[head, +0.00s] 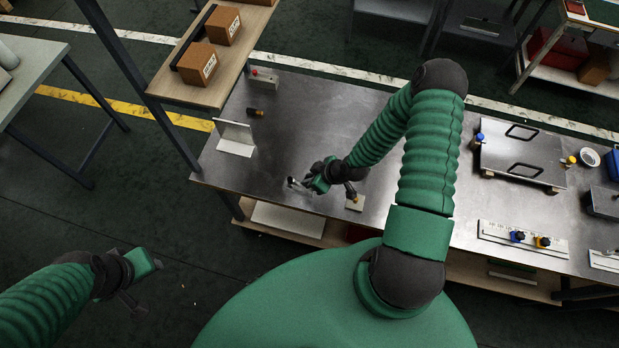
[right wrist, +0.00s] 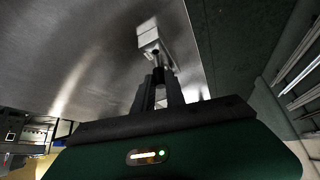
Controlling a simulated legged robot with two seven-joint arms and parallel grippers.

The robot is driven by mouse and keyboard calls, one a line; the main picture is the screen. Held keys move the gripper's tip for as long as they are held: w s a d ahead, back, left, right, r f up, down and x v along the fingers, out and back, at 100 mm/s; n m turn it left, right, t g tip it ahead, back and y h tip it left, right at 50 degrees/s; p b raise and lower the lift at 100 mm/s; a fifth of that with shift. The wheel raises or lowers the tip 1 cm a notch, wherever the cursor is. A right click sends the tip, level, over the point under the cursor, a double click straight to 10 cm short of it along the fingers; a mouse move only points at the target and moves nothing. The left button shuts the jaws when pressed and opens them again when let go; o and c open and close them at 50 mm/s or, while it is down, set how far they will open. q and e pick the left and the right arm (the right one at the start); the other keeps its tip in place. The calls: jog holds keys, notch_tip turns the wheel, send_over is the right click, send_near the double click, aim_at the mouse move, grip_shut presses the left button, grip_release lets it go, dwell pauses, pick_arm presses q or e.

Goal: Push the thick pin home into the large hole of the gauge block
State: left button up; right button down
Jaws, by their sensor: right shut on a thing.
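My right gripper (head: 309,184) is low over the metal bench, its fingers pointing left. In the right wrist view its fingers (right wrist: 158,75) are shut on a dark, narrow piece that looks like the thick pin (right wrist: 157,61). A pale grey block (right wrist: 149,36), seemingly the gauge block, lies just past the fingertips, in line with the pin. A small pale piece also shows at the fingertips in the head view (head: 292,181). The hole is hidden, so I cannot tell how deep the pin sits. My left gripper (head: 137,285) hangs off the bench at lower left; its jaws are unclear.
A white angled bracket (head: 236,138) and a small black-and-orange piece (head: 255,112) are at left. A handled plate (head: 523,155) is at right. The bench behind the gripper is clear.

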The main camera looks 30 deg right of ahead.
jog(key=shift+f+b, duration=1.2)
jog(key=shift+f, duration=0.25)
jog(key=c, duration=1.3)
grip_release()
jog(key=shift+s+d+r, duration=0.15)
jog(key=shift+d+r, duration=0.05)
jog(key=shift+r, duration=0.15)
jog(key=v, duration=1.6)
jog(key=shift+p, duration=0.45)
jog(key=shift+f, duration=0.1)
